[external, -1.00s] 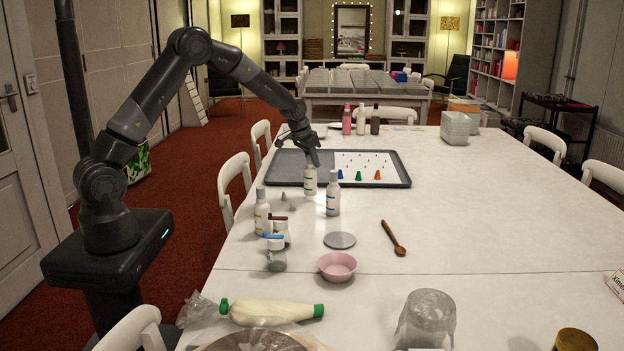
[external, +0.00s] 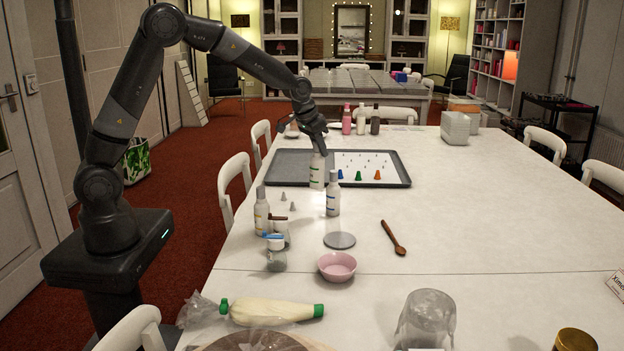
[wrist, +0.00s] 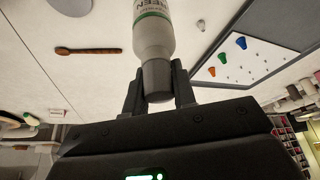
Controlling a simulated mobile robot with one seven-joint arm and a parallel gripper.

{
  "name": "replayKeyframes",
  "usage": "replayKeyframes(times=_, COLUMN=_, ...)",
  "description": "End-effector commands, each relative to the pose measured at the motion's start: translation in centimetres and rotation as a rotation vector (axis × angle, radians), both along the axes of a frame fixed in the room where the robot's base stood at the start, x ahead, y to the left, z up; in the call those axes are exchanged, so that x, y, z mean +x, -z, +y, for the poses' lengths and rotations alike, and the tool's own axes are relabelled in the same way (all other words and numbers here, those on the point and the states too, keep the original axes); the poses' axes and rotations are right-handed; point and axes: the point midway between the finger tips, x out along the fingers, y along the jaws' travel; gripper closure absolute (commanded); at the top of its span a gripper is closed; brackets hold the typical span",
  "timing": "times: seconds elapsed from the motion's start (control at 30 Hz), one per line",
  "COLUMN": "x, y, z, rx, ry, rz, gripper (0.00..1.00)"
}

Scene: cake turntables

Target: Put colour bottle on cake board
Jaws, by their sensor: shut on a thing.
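My gripper (external: 317,147) is shut on a white bottle (external: 317,171) with a green label, held upright by its top, above the table near the grey tray's front edge. In the wrist view my gripper (wrist: 157,82) has its fingers on either side of the bottle's grey cap (wrist: 156,80), and the white body (wrist: 152,38) shows part of the word GREEN. A flat, round grey disc (external: 339,240), which looks like the cake board, lies empty on the table in front of the held bottle.
Another white bottle (external: 333,195) with a blue label stands close beside the held one. A yellow-labelled bottle (external: 262,214), small jars (external: 276,258), a pink bowl (external: 337,267) and a wooden spoon (external: 394,238) surround the disc. The tray (external: 400,174) holds coloured cones. The table's right side is mostly clear.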

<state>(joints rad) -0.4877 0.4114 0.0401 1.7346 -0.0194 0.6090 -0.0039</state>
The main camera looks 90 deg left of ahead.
Motion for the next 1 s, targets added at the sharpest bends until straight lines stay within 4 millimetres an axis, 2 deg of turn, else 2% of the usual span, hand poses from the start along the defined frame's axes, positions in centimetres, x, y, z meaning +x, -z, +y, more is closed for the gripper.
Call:
replayKeyframes(times=0.2, x=3.0, y=-0.4, z=-10.3, rx=-0.010, ry=0.303, rz=0.003, gripper=1.00)
replayKeyframes(times=0.4, x=4.1, y=-0.8, z=-19.9, rx=-0.009, ry=0.589, rz=0.001, gripper=1.00)
replayKeyframes(times=0.5, x=4.1, y=-1.0, z=-23.3, rx=-0.005, ry=0.694, rz=-0.003, gripper=1.00)
replayKeyframes(times=0.6, x=4.0, y=-1.1, z=-25.6, rx=-0.003, ry=0.766, rz=-0.006, gripper=1.00)
replayKeyframes(times=0.7, x=4.0, y=-1.0, z=-26.6, rx=-0.002, ry=0.801, rz=-0.006, gripper=1.00)
replayKeyframes(times=0.77, x=4.1, y=-0.7, z=-26.3, rx=-0.002, ry=0.810, rz=-0.005, gripper=1.00)
replayKeyframes(times=1.0, x=5.6, y=2.4, z=-21.6, rx=-0.004, ry=0.808, rz=-0.006, gripper=1.00)
